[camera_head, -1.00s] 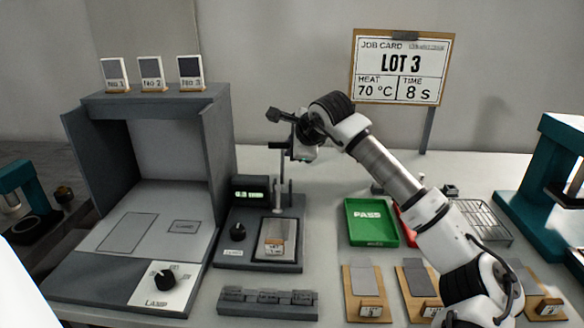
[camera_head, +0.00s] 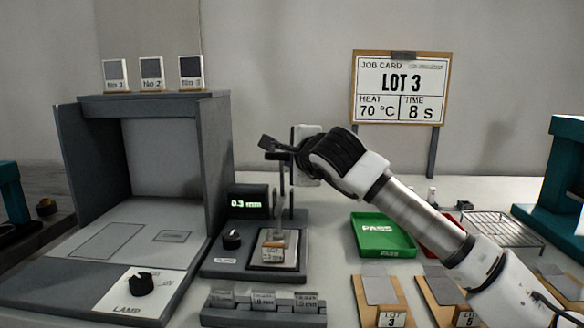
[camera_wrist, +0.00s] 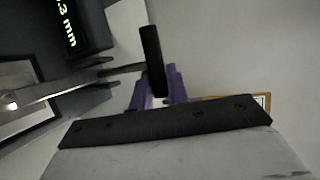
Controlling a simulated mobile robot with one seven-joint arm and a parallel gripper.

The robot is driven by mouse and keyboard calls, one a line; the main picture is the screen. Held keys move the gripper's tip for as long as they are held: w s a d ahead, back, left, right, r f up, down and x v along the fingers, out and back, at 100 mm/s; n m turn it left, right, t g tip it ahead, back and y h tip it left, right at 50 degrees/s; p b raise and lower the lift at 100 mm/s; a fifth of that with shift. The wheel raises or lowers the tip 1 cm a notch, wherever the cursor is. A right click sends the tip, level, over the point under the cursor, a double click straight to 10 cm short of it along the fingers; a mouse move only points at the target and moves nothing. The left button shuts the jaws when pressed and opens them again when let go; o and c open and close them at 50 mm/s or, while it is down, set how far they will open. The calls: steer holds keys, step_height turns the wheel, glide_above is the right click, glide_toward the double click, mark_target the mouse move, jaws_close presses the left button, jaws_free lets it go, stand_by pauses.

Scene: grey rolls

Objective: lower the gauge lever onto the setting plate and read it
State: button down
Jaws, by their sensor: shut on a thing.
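The gauge (camera_head: 212,268) stands mid-table, its display (camera_head: 250,203) reading about 0.3 mm. Part of that reading shows in the wrist view (camera_wrist: 68,22). The gauge lever (camera_head: 276,150) is at the top of the gauge. My gripper (camera_wrist: 160,92), with purple fingers, is shut on the lever's black handle (camera_wrist: 151,50). The spindle reaches down to a small piece with a tan labelled end (camera_head: 272,253) on the gauge's platform. Whether it touches is too small to tell. This piece looks like the lot samples, and I cannot tell whether it is the setting plate.
A rack (camera_head: 263,314) of blocks marked in mm lies in front. A grey lamp booth (camera_head: 210,150) stands close left. A green PASS tray (camera_head: 383,237), wire rack (camera_head: 503,230) and lot samples (camera_head: 383,295) lie right. The job card (camera_head: 401,88) reads LOT 3, 70 °C, 8 s.

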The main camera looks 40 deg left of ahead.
stand_by(0.4)
steer(key=c, duration=1.6)
jaws_free()
steer(key=shift+d, duration=0.1)
steer(key=shift+c, duration=0.2)
steer(key=v, duration=1.4)
steer(key=shift+f, duration=0.1)
